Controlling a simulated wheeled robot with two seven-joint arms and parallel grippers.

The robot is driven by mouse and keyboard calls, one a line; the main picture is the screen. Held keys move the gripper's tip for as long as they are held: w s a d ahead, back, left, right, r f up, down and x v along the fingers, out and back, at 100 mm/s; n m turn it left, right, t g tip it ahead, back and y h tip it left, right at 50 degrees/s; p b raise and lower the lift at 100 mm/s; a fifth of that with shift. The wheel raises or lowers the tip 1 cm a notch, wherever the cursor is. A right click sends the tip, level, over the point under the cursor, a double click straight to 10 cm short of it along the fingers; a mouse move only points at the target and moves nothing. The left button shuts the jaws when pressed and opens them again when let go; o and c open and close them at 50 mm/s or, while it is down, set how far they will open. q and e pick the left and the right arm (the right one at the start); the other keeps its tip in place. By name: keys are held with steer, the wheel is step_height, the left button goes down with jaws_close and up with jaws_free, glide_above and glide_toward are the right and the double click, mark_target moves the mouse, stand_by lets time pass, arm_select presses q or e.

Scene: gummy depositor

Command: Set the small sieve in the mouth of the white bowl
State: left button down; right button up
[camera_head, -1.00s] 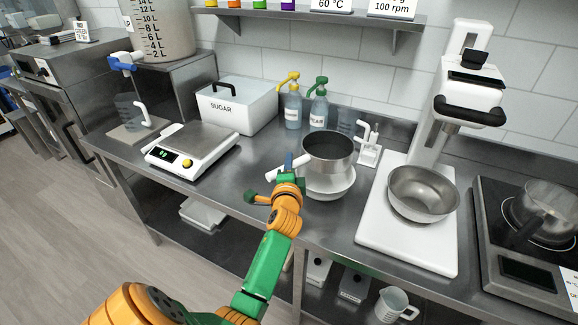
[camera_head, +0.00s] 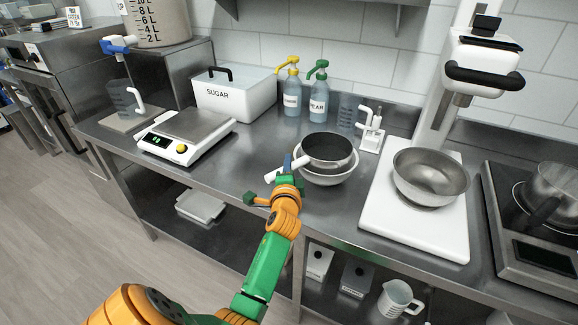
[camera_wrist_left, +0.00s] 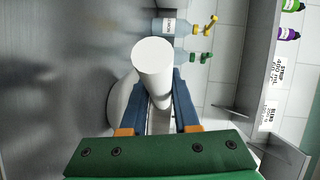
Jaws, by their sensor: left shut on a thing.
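The small sieve (camera_head: 328,148), a round drum with a dark inside and a white handle (camera_head: 271,176), sits low in the mouth of the white bowl (camera_head: 327,181). The bowl's white rim shows around the sieve; whether the sieve rests on it I cannot tell. My left gripper (camera_head: 288,164) is shut on the sieve's handle, at the bowl's left. In the left wrist view the white handle end (camera_wrist_left: 153,62) stands between the blue fingers of the gripper (camera_wrist_left: 160,100); part of the bowl's pale side shows behind it. My right gripper is not in view.
A scale (camera_head: 186,137) and a sugar bin (camera_head: 236,96) stand to the left. Two pump bottles (camera_head: 318,97) and a small white stand (camera_head: 371,134) are behind. A mixer with a steel bowl (camera_head: 430,178) stands close on the right. Counter is clear between scale and white bowl.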

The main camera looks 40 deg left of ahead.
arm_select(q)
steer(key=c, duration=0.6)
jaws_free()
steer(key=shift+s+d, duration=0.1)
steer(key=v, duration=0.7)
